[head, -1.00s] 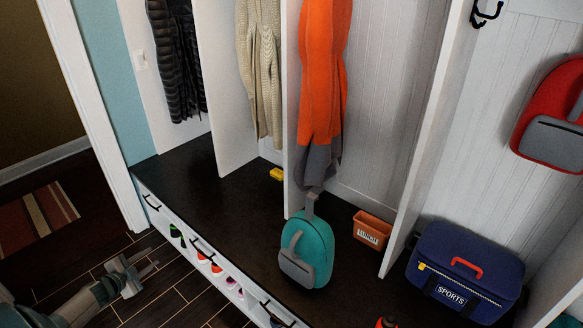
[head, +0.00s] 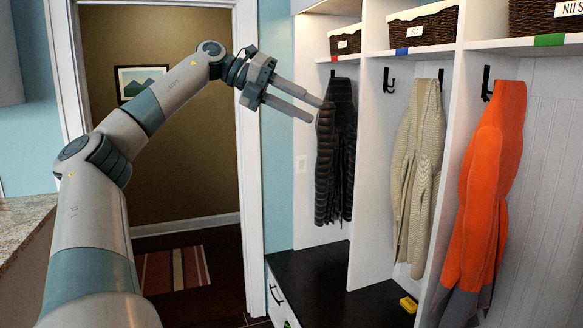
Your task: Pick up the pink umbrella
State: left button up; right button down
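I cannot see a pink umbrella in the head view. My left arm rises from the lower left, and my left gripper (head: 316,111) is raised at the upper middle. Its two fingers point right and are apart, with nothing visible between them. In the picture the fingertips lie close to the upper part of the black puffer jacket (head: 336,150); I cannot tell whether they touch it. My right gripper is out of view.
A beige cardigan (head: 417,170) and an orange coat (head: 487,180) hang in the cubbies. Wicker baskets (head: 424,27) stand on the shelf above. The dark bench (head: 315,280) holds a yellow object (head: 408,304). A stone counter (head: 22,225) is at left; a doorway with a striped rug (head: 174,269) lies behind.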

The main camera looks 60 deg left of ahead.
pick_arm(q)
jog(key=s+d+r+m+g+y+p, duration=0.1)
jog(key=s+d+r+m+g+y, duration=0.1)
jog(key=s+d+r, duration=0.4)
jog(key=s+d+r+m+g+y, duration=0.2)
jog(key=s+d+r+y, duration=0.3)
jog(key=d+r, duration=0.5)
jog(key=shift+s+d+r+p, duration=0.15)
jog(key=shift+s+d+p, duration=0.2)
jog(key=shift+s+d, duration=0.5)
jog(key=shift+s+a, duration=0.1)
jog(key=shift+a, duration=0.05)
